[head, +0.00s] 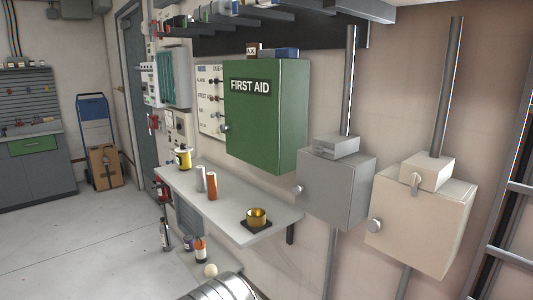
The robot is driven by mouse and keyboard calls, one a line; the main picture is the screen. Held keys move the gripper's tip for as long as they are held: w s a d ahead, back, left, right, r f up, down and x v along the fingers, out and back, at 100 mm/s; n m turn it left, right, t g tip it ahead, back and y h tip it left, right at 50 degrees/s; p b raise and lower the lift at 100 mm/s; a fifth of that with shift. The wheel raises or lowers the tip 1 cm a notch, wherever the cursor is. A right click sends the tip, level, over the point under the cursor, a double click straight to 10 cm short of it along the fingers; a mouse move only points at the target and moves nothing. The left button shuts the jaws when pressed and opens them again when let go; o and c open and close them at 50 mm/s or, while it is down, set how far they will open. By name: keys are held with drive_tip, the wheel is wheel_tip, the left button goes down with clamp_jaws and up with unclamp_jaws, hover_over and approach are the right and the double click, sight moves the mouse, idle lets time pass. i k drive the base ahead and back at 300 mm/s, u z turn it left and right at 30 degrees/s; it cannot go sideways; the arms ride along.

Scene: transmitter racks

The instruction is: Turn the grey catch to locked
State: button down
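A small round light-grey catch (299,190) sits on the left edge of the door of a grey wall box (337,190), which appears shut. A larger round grey catch (376,226) sits at the left of a cream wall box (421,221). A small knob (225,128) is on the left edge of the green first aid cabinet (266,115). I cannot tell which one is the task's grey catch, or how any of them is turned. My gripper is not in view.
Bottles stand on the floor below. Metal rungs (515,260) rise at right.

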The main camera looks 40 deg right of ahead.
sight(319, 150)
drive_tip(key=z, duration=1.25)
drive_tip(key=k, duration=0.5)
drive_tip(key=z, duration=0.45)
drive_tip(key=i, duration=0.5)
drive_tip(key=u, duration=0.05)
drive_tip(key=k, duration=0.35)
